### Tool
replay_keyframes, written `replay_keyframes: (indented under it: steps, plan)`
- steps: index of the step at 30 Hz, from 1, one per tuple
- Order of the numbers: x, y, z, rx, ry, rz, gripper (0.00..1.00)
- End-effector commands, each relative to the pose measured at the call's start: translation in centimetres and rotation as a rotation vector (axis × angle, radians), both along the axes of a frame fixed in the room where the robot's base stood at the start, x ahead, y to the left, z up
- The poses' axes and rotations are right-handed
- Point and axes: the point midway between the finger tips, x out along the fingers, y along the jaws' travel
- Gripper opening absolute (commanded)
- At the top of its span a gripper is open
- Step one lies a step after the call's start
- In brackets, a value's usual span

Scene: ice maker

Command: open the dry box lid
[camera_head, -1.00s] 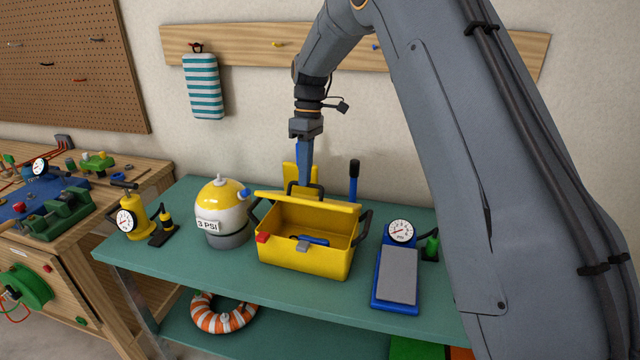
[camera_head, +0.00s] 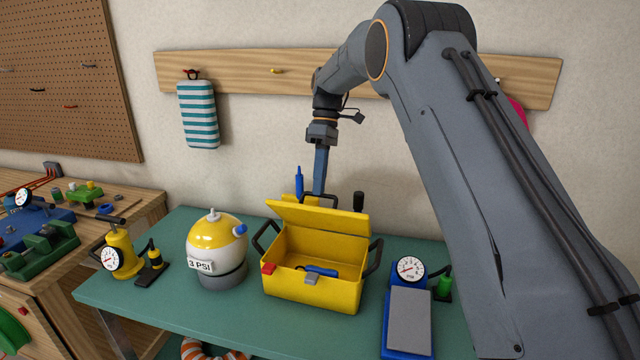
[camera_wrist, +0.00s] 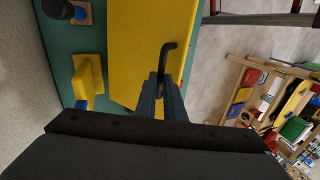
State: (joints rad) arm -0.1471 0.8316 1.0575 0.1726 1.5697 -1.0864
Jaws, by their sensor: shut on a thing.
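The yellow dry box (camera_head: 312,288) stands on the green table. Its lid (camera_head: 318,219) is raised and tilted back, and the inside shows. A blue-handled item (camera_head: 318,270) lies inside. My gripper (camera_head: 320,188) has blue fingers and is behind the lid, at its black handle (camera_head: 321,200). In the wrist view, the fingers (camera_wrist: 164,92) are shut on the black handle (camera_wrist: 167,60), with the yellow lid (camera_wrist: 145,35) beneath. The fingertips are partly hidden behind the lid in the head view.
A yellow and white dome marked 3 PSI (camera_head: 215,242) stands left of the box. A blue gauge pump (camera_head: 408,318) stands to the right. A small yellow pump (camera_head: 119,250) is at the far left. The wall is close behind the table.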

Motion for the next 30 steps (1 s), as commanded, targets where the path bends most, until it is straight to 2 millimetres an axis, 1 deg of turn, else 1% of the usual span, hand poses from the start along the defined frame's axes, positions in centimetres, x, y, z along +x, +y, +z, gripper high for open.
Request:
replay_keyframes:
  steps: [4,29,30]
  plan:
    - [-0.09,0.29,0.01,0.000,0.001,0.003,0.00]
    - [0.00,-0.03,0.14,0.001,-0.001,-0.002,0.00]
    - [0.00,-0.03,0.15,0.001,-0.001,-0.002,0.12]
